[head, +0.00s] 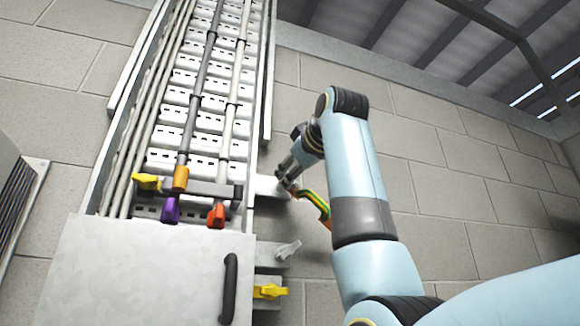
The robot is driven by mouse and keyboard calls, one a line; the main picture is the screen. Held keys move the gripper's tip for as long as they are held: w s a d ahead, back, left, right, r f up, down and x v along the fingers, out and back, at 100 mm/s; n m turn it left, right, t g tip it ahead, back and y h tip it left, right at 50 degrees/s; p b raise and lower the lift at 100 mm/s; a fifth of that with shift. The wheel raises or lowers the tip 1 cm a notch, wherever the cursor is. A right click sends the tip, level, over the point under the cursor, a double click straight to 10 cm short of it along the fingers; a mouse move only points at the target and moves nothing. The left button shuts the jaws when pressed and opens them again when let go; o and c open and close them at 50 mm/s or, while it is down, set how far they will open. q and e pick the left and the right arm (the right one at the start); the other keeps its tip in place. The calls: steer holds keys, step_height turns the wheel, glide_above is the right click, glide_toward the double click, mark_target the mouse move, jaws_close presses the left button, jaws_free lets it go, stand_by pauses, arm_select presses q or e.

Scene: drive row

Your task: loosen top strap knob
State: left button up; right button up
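My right gripper (288,172) is at the right side of the tray, by the end of the upper pale bracket (268,186). Its fingers point down and left; whether they are open or closed on anything is too small to tell. A green, yellow and orange strap (315,202) runs from just below the fingertips down behind my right forearm. Any knob at the upper bracket's end is hidden by the gripper. A pale grey wing knob (289,250) sits on the bracket below, and a yellow knob (270,291) lower still. My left gripper is not in view.
A slotted vertical cable tray (185,120) carries pipes and cables. A grey cabinet door (140,275) with a black handle (229,288) stands below. Bare block wall lies right.

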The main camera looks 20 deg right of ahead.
steer(key=shift+w+p, duration=0.3)
steer(key=shift+w, duration=0.8)
steer(key=shift+c, duration=0.3)
steer(key=shift+s, duration=0.1)
jaws_close()
